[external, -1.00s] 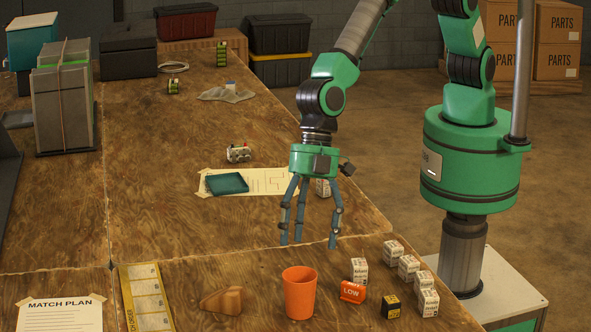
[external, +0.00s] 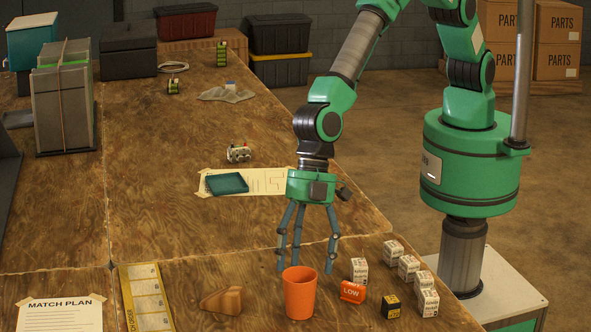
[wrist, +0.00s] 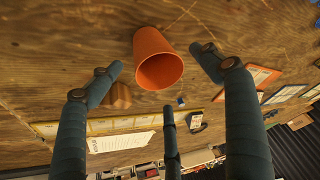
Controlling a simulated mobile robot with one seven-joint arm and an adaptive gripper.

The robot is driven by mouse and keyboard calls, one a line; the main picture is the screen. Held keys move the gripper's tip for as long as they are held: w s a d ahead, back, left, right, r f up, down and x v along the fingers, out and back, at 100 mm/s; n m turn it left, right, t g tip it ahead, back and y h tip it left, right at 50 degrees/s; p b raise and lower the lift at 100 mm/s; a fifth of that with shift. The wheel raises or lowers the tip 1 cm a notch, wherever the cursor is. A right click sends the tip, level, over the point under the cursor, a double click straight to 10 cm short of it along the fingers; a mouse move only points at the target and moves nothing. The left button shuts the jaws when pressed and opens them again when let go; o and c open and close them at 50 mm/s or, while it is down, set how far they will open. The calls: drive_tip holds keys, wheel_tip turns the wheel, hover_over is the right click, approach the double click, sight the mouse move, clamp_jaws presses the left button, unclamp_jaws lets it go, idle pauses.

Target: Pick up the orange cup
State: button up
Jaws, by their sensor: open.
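The orange cup (external: 300,296) stands upright near the front of the wooden table in the external view. In the wrist view the cup (wrist: 158,60) shows at the top middle, its open mouth toward the camera, between the spread fingers. My gripper (external: 306,268) is open and empty, with its fingers pointing down. In the external view its fingertips are just above and behind the cup's rim. I cannot tell whether any finger touches the cup.
A brown wedge-shaped block (external: 223,301) lies left of the cup. An orange "LOW" block (external: 352,292), a black-and-yellow block (external: 391,307) and several white labelled boxes (external: 393,252) stand to the right. A yellow strip (external: 147,300) lies farther left.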

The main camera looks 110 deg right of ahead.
sight(300, 276)
drive_tip(key=shift+b+x, duration=0.4)
drive_tip(key=shift+x, duration=1.45)
drive_tip(key=c, duration=1.1)
